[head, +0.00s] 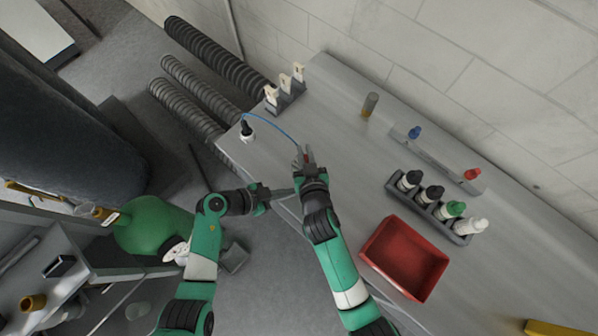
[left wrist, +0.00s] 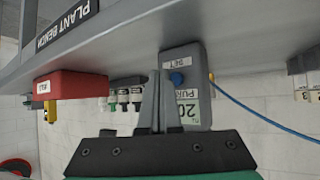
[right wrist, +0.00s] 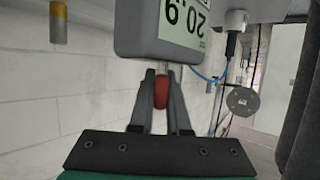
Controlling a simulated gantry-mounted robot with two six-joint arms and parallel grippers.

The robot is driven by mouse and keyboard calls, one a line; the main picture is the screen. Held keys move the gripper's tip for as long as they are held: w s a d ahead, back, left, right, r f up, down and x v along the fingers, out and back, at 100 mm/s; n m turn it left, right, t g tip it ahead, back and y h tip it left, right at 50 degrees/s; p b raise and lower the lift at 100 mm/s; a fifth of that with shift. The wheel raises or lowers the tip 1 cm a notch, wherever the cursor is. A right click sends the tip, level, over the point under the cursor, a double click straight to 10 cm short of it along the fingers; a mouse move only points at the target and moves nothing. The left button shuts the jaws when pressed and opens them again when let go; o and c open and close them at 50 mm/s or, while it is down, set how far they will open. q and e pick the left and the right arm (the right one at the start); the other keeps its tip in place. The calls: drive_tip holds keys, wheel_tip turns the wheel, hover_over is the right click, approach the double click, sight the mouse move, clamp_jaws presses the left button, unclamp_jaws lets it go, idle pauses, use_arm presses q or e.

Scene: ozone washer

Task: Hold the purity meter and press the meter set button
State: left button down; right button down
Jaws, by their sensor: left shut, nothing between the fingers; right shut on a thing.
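The purity meter is a grey box with a 20.9 display in the right wrist view (right wrist: 135,38). In the left wrist view the meter (left wrist: 198,84) shows a blue button (left wrist: 177,78) under a SET label. My right gripper (head: 305,163) is shut on a red part (right wrist: 161,91) at the meter's edge, above the bench. My left gripper (head: 290,191) is shut and empty. In the left wrist view its fingertips (left wrist: 155,76) appear just left of the blue button; I cannot tell whether they touch. In the head view the meter is mostly hidden.
A blue cable (head: 272,124) runs from a black-topped probe (head: 247,130) toward the meter. A red tray (head: 405,258), a rack of several bottles (head: 437,208), a rack with white clips (head: 286,95) and a vial (head: 370,104) stand on the grey bench (head: 340,130).

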use_arm(q)
drive_tip(key=s+a, duration=0.2)
drive_tip(key=s, duration=0.1)
drive_tip(key=shift+s+a, duration=0.1)
drive_tip(key=shift+s, duration=0.15)
idle(0.5)
use_arm(e)
drive_tip(key=c, duration=0.8)
unclamp_jaws()
